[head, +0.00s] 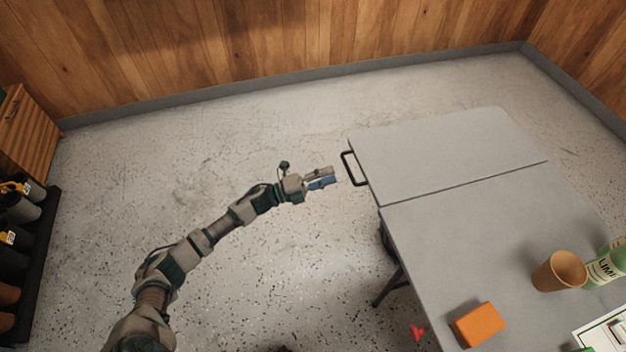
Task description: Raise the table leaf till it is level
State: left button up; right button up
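The table leaf (445,150) is the far grey panel, joined to the grey table top (450,240) along a thin dark seam. The leaf looks in line with the top, level or close to it. A black handle (353,170) sticks out from the leaf's left edge. My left gripper (334,176) is just left of the handle, apart from it. Its two fingers point right with a narrow gap between them, and they hold nothing. The leaf's underside and any support are hidden. My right gripper is not in view.
An orange block (478,325), a tan cup (559,271) and a green bottle (606,266) stand on the near table top. A red piece (417,333) lies left of the table. A dark rack (38,260) stands at far left. The floor between is clear.

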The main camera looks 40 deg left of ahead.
pick_arm(q)
jog(key=v, duration=0.5)
jog(key=shift+s+a, duration=0.2)
jog(key=shift+a, duration=0.05)
jog(key=shift+f, duration=0.1)
